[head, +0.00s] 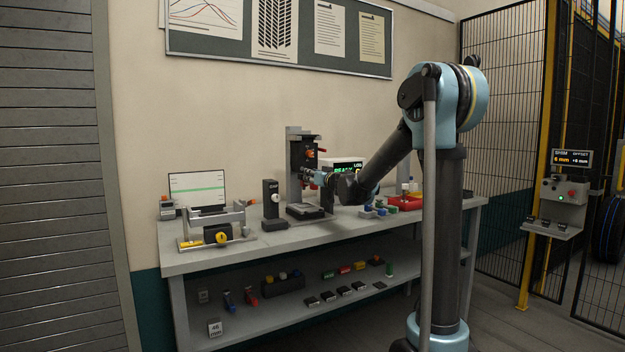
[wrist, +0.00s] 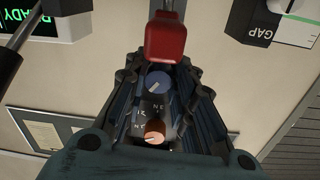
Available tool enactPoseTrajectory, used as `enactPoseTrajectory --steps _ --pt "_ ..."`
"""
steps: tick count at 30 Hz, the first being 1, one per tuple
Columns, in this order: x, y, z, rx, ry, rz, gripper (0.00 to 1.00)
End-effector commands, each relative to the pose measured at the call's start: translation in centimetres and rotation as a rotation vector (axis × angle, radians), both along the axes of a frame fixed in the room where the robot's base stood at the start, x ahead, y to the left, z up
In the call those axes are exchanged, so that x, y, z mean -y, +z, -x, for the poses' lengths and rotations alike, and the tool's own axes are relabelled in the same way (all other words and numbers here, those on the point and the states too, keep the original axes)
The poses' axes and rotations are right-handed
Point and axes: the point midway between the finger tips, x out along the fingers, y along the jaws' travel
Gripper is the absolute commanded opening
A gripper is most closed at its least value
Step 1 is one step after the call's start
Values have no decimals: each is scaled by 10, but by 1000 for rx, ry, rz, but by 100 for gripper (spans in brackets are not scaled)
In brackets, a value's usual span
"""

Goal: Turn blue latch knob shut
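The blue latch knob (wrist: 157,83) shows in the wrist view on a dark panel, with a pale pointer line slanting across its face. An orange knob (wrist: 154,131) with its own pale line sits on the same panel, below it in the picture. My gripper (wrist: 160,70) is open, its dark fingers to the left and right of the blue knob; I see no clear contact. In the head view my gripper (head: 312,176) is at the front of the upright clamp stand (head: 295,160) on the bench. The blue knob cannot be made out there.
A red handle (wrist: 166,38) sticks out close beyond the fingertips in the wrist view. On the bench (head: 245,251) stand a small black post device (head: 271,200), a gauge fixture (head: 212,228) and a red tray (head: 404,203). A lit display box (head: 346,163) is behind the gripper.

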Motion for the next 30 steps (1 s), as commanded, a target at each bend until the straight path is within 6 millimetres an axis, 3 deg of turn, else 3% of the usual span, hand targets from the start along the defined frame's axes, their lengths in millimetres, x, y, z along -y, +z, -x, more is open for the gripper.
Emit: enactPoseTrajectory --steps 23,24,26,30 --pt "1 0 -1 -77 -3 -110 0" --pt "1 0 -1 -77 -3 -110 28" --pt "1 0 -1 -77 -3 -110 42" --pt "1 0 -1 -78 -2 -109 44"
